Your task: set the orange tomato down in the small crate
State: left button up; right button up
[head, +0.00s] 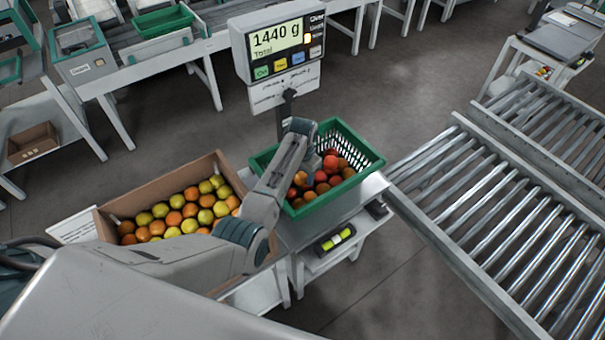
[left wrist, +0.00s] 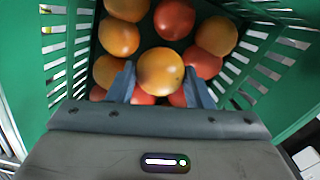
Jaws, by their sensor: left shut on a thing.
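The small crate (head: 354,148) is green with slotted walls and stands on the scale table below the display. It holds several red and orange tomatoes. My left gripper (head: 313,160) reaches down into the crate. In the left wrist view, my left gripper (left wrist: 162,82) is shut on the orange tomato (left wrist: 161,70), with one finger on each side of it. Other tomatoes lie around and beneath it in the crate (left wrist: 262,75). Whether the held tomato touches them I cannot tell. In the head view my arm hides the held tomato. My right gripper is not in view.
A cardboard box (head: 108,228) of yellow and orange tomatoes stands left of the crate. The scale display (head: 278,45) reads 1440 g and rises behind the crate. A roller conveyor (head: 490,215) lies to the right. A shelf under the table holds a yellow-black item (head: 335,239).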

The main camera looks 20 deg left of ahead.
pick_arm(q)
jog(key=shift+f, duration=0.1)
dwell(0.3)
jog(key=o, duration=0.8)
jog(key=c, duration=0.3)
notch_tip(320, 180, up, 7)
jog(key=p, duration=0.8)
